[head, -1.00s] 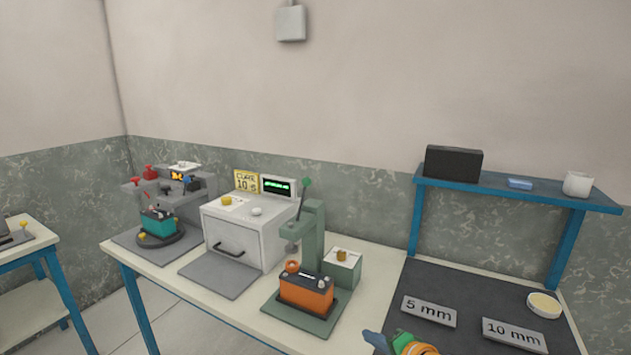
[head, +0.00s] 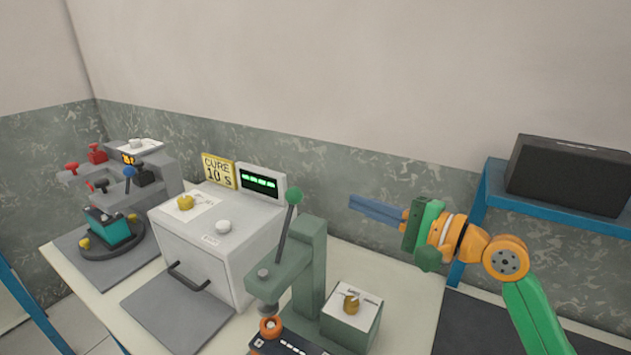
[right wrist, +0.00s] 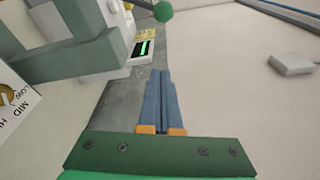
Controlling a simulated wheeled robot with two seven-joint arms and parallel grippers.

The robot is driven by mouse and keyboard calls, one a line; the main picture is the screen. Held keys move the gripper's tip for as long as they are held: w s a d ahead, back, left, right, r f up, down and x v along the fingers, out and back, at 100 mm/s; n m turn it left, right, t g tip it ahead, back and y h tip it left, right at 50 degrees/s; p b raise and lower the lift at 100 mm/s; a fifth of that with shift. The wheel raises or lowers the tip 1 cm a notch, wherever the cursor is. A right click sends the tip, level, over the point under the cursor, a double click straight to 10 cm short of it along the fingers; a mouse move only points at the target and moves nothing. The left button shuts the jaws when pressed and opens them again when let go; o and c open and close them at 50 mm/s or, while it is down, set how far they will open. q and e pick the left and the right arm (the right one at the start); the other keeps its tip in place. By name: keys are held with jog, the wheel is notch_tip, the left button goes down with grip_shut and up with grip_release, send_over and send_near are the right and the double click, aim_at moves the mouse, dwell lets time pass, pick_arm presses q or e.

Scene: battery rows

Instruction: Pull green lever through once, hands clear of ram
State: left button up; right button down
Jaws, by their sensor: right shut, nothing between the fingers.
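The green lever (head: 289,225) stands up from the green press (head: 311,270), its round green knob on top, tilted slightly right. The knob (right wrist: 163,11) also shows at the top of the right wrist view. The press ram (head: 264,289) hangs above an orange ring (head: 270,327) on a battery (head: 287,343), which the lower picture edge cuts off. My right gripper (head: 352,204) is shut and empty, to the right of the knob and apart from it, with its blue fingers pointing left. Its fingers (right wrist: 161,76) also show shut in the right wrist view. My left gripper is not in view.
Left are a white cure oven (head: 215,245) with a lit display and a grey clamp station with a teal battery (head: 108,227). A blue shelf (head: 560,207) carries a black box at right.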

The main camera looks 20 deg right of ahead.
aim_at(287, 226)
jog(key=p+x, duration=0.2)
jog(key=x, duration=0.2)
jog(key=p+x, duration=0.1)
jog(key=x, duration=0.4)
jog(key=shift+s+a+r+p, duration=0.15)
jog(key=shift+r+p, duration=0.1)
jog(key=shift+p, duration=0.15)
jog(key=s+a+p, duration=0.1)
jog(key=a+p, duration=0.1)
jog(key=shift+s+r+p, duration=0.4)
jog(key=shift+s+a, duration=0.2)
jog(key=shift+s, duration=0.3)
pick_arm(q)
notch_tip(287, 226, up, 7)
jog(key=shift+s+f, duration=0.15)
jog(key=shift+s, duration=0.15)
pick_arm(e)
jog(key=shift+w, duration=0.1)
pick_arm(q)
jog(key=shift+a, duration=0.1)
pick_arm(e)
jog(key=shift+w+f, duration=0.1)
